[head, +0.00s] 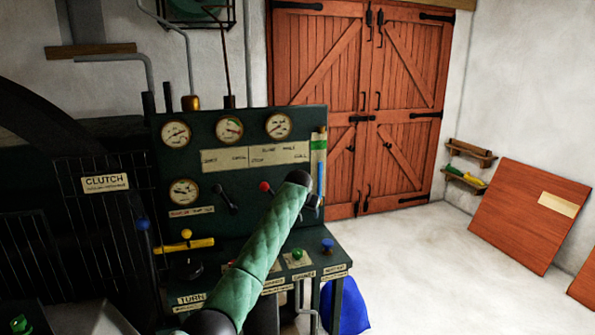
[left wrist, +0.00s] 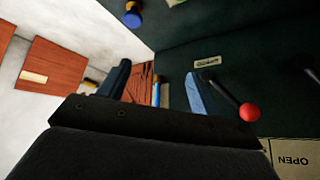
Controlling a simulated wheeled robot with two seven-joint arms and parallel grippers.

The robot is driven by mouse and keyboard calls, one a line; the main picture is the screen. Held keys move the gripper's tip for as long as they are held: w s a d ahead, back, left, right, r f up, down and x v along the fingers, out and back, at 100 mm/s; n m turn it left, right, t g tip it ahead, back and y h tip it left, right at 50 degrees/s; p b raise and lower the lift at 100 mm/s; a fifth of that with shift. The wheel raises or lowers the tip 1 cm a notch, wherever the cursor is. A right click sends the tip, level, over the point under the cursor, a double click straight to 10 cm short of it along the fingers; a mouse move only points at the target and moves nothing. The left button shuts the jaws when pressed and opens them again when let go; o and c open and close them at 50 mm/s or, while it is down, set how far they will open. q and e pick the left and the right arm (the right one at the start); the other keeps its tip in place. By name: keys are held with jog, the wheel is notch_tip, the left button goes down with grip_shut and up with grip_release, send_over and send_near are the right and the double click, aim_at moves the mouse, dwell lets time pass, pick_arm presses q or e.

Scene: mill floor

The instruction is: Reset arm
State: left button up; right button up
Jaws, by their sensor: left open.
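My left arm comes up from the bottom of the head view in a green quilted sleeve, and its dark wrist end is in front of the right part of the control panel (head: 245,130). My left gripper (head: 314,201) is mostly hidden behind that wrist in the head view. In the left wrist view its two fingers (left wrist: 159,80) are spread apart, with nothing held between them. A lever with a red knob (head: 265,186) is just left of the wrist end; the red knob (left wrist: 249,112) also shows right of the fingers in the wrist view. My right gripper is not in view.
The panel carries several dials (head: 229,129), a yellow handle (head: 184,245), a green knob (head: 297,254) and a blue knob (head: 327,244). A blue sack (head: 345,305) sits below. Red wooden doors (head: 350,100) stand behind. The pale floor (head: 430,260) to the right is clear.

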pick_arm(q)
jog(key=s+a+f+n, duration=0.1)
jog(key=s+a+f, duration=0.4)
jog(key=s+f, duration=0.75)
jog(key=s+a+f+n, duration=0.1)
jog(key=s+a+f, duration=0.5)
jog(key=s+f, duration=0.65)
jog(key=s+a+f, duration=0.5)
jog(key=s+f, duration=0.3)
jog(key=f, duration=0.9)
jog(key=s+a+f+g, duration=0.1)
jog(key=s+f+g, duration=0.1)
jog(key=s+f, duration=0.6)
jog(key=s+a+f+g, duration=0.1)
jog(key=s+f, duration=0.8)
jog(key=s, duration=1.4)
jog(key=s+a+f+g+y, duration=0.1)
jog(key=s+f, duration=0.7)
jog(key=s, duration=0.8)
jog(key=shift+s+a+f+n+g, duration=0.2)
jog(key=shift+a+f+n+g, duration=0.15)
jog(key=shift+a+g, duration=0.6)
